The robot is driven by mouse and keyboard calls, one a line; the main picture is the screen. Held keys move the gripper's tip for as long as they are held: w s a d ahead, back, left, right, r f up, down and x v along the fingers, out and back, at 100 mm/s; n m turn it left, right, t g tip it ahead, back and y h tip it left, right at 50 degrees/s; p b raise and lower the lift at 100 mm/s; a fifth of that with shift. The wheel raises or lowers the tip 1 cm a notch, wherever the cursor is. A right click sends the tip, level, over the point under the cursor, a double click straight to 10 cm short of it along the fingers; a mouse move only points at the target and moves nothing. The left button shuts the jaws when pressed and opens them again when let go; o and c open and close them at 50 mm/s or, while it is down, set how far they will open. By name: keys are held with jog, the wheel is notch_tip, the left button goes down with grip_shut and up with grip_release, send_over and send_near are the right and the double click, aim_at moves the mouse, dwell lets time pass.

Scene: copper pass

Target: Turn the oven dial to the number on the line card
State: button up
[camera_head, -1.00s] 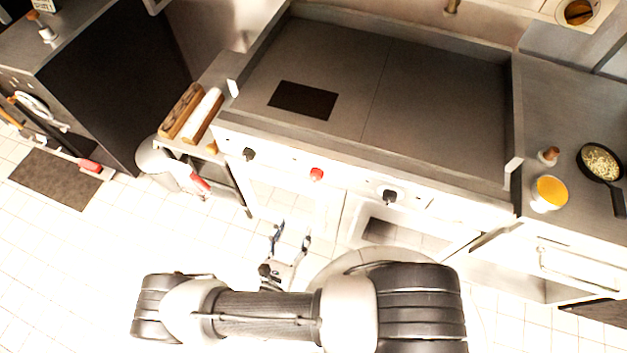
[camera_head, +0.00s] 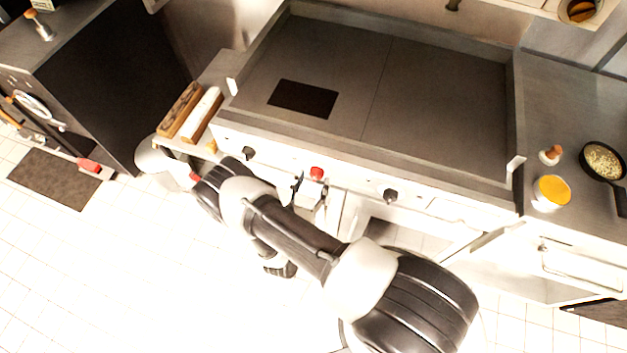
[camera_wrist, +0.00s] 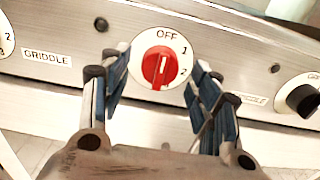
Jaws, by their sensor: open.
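The oven dial is a red knob (camera_wrist: 160,67) on a white disc marked OFF at the top, then 1 and 2 down its right side. Its white pointer line stands roughly upright, toward OFF; the lower part of the scale is hidden. In the head view the red knob (camera_head: 317,173) sits mid-way along the range's front panel. My gripper (camera_wrist: 160,85) is open, its blue-sided fingers on either side of the dial and apart from it. In the head view my gripper (camera_head: 309,190) is just before the panel. I cannot make out a line card.
Black griddle knobs flank the dial, one to the right (camera_wrist: 302,97) and one to the left (camera_head: 248,153). A flat griddle (camera_head: 440,100) lies above the panel. A yellow-filled cup (camera_head: 552,191) and a pan (camera_head: 602,160) stand right. Floor before the range is clear.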

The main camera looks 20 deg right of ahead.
jog(key=shift+w+d, duration=0.35)
jog(key=shift+w, duration=0.15)
jog(key=shift+c, duration=0.3)
jog(key=c, duration=1)
jog(key=shift+c, duration=0.2)
